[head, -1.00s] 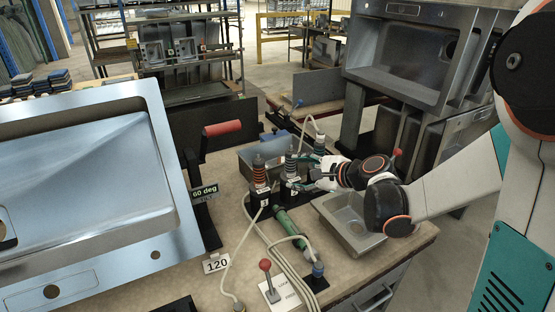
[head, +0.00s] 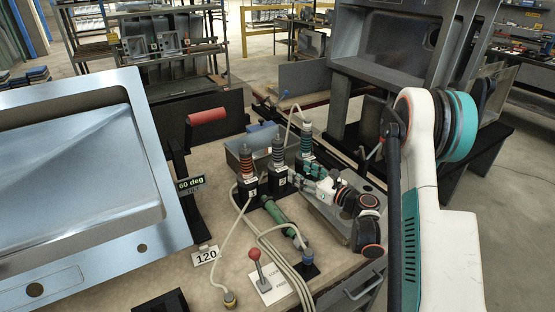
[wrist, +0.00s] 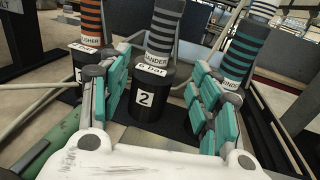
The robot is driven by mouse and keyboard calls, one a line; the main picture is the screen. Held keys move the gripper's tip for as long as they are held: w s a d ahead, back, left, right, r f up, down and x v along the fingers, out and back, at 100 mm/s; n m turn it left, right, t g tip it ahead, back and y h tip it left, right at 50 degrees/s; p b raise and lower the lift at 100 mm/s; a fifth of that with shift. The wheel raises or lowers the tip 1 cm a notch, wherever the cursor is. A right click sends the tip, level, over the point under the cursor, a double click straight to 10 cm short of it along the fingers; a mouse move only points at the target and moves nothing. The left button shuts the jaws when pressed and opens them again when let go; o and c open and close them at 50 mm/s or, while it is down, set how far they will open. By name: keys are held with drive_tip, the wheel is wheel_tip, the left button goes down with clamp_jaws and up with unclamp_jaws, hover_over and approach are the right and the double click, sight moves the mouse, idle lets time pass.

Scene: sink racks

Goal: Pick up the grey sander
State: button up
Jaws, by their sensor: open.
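The grey sander (head: 279,152) stands upright in a black holder marked 2, the middle of three banded tools. In the wrist view the sander (wrist: 162,32) has grey and dark bands, and a "6 Bar" label shows below it. My gripper (wrist: 158,72) is open with teal-padded fingers, one on each side of the holder in the picture. Nothing is held. In the head view my gripper (head: 297,180) is low, just right of the sander. Whether the fingers touch anything I cannot tell.
The orange-banded tool (wrist: 91,22) is close on the left and the teal-banded tool (wrist: 243,52) close on the right. Hoses (head: 262,235) and a green cylinder (head: 278,214) lie in front. A red-knobbed lever (head: 255,254) and a large tilted sink (head: 70,170) are nearby.

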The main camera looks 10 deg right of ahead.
sight(282, 160)
drive_tip(key=b+x, duration=0.1)
drive_tip(key=x, duration=0.5)
drive_tip(key=shift+f, duration=0.1)
drive_tip(key=b+x, duration=0.2)
drive_tip(key=x, duration=0.3)
drive_tip(key=shift+a+b, duration=0.1)
drive_tip(key=shift+b, duration=0.2)
drive_tip(key=shift+w+a, duration=0.25)
drive_tip(key=shift+w, duration=0.2)
clamp_jaws()
